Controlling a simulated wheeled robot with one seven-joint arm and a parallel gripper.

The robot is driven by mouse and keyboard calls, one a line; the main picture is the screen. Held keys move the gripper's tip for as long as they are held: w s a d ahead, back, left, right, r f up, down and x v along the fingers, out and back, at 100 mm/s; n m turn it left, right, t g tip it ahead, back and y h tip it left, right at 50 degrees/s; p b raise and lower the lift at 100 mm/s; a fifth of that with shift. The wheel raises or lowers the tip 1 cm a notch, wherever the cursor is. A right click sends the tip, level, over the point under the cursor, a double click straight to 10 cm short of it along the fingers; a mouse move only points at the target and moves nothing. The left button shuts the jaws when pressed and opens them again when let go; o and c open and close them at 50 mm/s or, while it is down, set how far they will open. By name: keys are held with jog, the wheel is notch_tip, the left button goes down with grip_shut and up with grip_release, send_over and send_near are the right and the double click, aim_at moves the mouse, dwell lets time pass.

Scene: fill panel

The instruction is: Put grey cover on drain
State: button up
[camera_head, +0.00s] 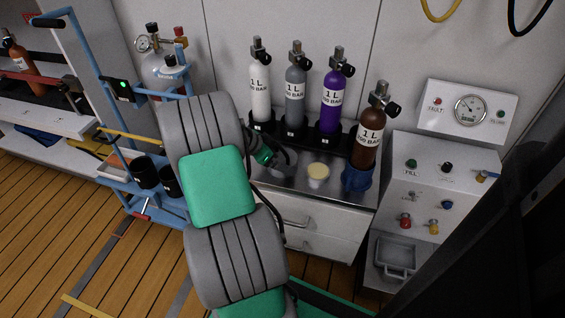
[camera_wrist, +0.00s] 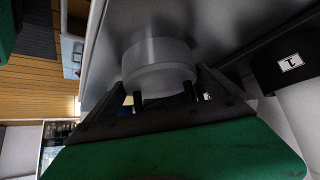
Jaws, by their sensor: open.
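My gripper (camera_head: 283,161) is open, just above the metal counter top, left of a small round pale pot with a cream top (camera_head: 318,174). In the wrist view a pale grey round piece (camera_wrist: 158,62) stands against the metal surface, in front of and between my open fingers (camera_wrist: 163,98). Whether the fingers touch it cannot be told. I cannot tell for sure whether this piece is the grey cover or the pale pot. No part is clearly readable as the drain; a grey tray with a handle (camera_head: 396,263) sits low on the fill panel (camera_head: 428,180).
The brown cylinder (camera_head: 369,130) is in a blue holder at the right. A blue trolley (camera_head: 115,125) with a cylinder stands left. My arm hides part of the counter.

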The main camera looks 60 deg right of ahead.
jog(key=shift+s+d+f, duration=0.25)
jog(key=shift+d+f, duration=0.05)
jog(key=shift+f, duration=0.3)
jog(key=shift+r, duration=0.1)
jog(key=shift+c, duration=0.4)
